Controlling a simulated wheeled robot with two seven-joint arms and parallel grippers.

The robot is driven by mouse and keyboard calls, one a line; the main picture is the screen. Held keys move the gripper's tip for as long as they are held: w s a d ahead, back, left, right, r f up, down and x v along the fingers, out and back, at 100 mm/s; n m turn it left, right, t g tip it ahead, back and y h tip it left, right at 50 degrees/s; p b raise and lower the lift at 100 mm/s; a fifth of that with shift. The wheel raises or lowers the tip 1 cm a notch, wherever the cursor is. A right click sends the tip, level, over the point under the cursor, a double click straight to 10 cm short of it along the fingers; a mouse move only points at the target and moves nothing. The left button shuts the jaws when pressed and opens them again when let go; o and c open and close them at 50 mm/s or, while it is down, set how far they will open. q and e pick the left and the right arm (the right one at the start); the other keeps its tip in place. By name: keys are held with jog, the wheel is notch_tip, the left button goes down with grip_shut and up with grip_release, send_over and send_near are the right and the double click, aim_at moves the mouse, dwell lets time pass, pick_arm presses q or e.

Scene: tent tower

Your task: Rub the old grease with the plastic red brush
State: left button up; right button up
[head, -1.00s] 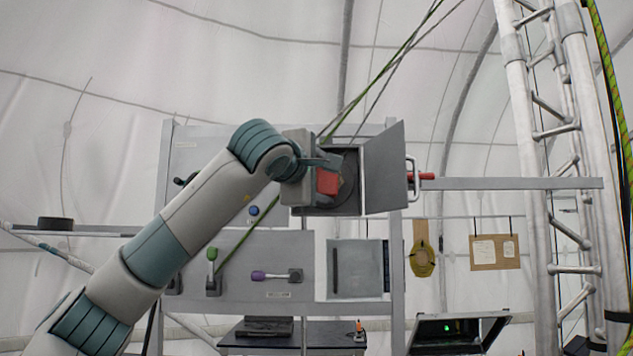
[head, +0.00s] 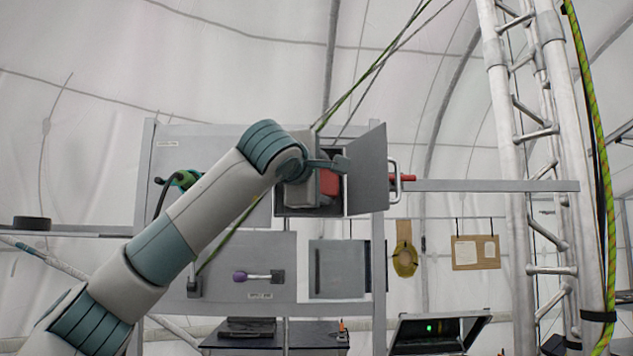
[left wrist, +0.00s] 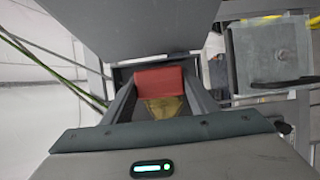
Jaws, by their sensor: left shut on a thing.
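My left gripper (head: 318,183) is shut on the red brush (head: 330,184) inside the opening of a grey box (head: 295,209). The gripper's body hides part of the brush in the head view. In the left wrist view the brush shows as a red block (left wrist: 160,81) between the two fingers. A yellowish-brown patch (left wrist: 165,107) shows just below the block between the fingers; I cannot tell whether it is grease or part of the brush. No grease can be made out clearly in the head view. My right gripper is not in view.
The box's grey door (head: 366,170) stands open to the right of my gripper, close to it. A grey bar (head: 490,186) runs right from there towards a white truss tower (head: 500,110). A purple-handled lever (head: 258,276) sits on the panel below.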

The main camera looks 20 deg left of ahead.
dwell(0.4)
pick_arm(q)
jog(key=shift+a, duration=0.15)
jog(key=shift+s+a+b, duration=0.35)
jog(key=shift+s+a, duration=0.1)
jog(key=shift+a, duration=0.35)
jog(key=shift+s+a+b, duration=0.35)
jog(key=shift+s+a, duration=0.05)
jog(key=shift+a, duration=0.4)
jog(key=a, duration=0.1)
jog(key=s+a, duration=0.1)
jog(key=a, duration=0.1)
jog(key=shift+s+a, duration=0.2)
jog(key=shift+s, duration=0.1)
jog(key=shift+r, duration=0.15)
